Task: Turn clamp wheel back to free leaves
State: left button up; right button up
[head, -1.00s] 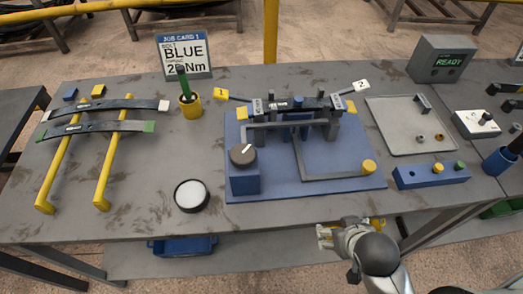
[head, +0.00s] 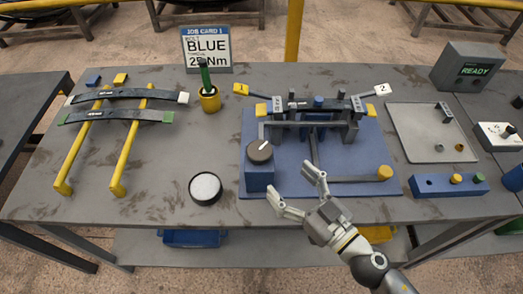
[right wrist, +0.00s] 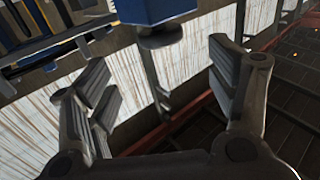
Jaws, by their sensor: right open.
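The clamp wheel, a dark round knob (head: 259,151) with a white mark, sits on a blue block at the front left of the blue fixture base (head: 350,165). Dark leaves (head: 340,104) lie across the fixture's upright jaws at the back, with tags at both ends. My right gripper (head: 293,186) is open and empty, just in front of the fixture's front edge, right of and nearer than the wheel, and apart from it. In the right wrist view, a blue block (right wrist: 155,10) shows at the top, beyond the open fingers. My left gripper is out of view.
A grey bar with a yellow knob (head: 384,173) runs along the fixture's front right. A round white-topped dish (head: 205,188) stands to the left. A yellow cup (head: 209,98) and two spare leaves on yellow rails (head: 132,150) are farther left. A grey tray (head: 430,130) is at right.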

aim_at(269, 160)
jog(key=p+x, duration=0.4)
jog(key=x, duration=0.5)
jog(key=shift+w+a+r, duration=0.15)
jog(key=shift+a, duration=0.05)
jog(key=shift+w+a, duration=0.4)
jog(key=shift+w, duration=0.1)
jog(key=shift+c, duration=0.4)
jog(key=c, duration=0.9)
jog(key=shift+c, duration=0.2)
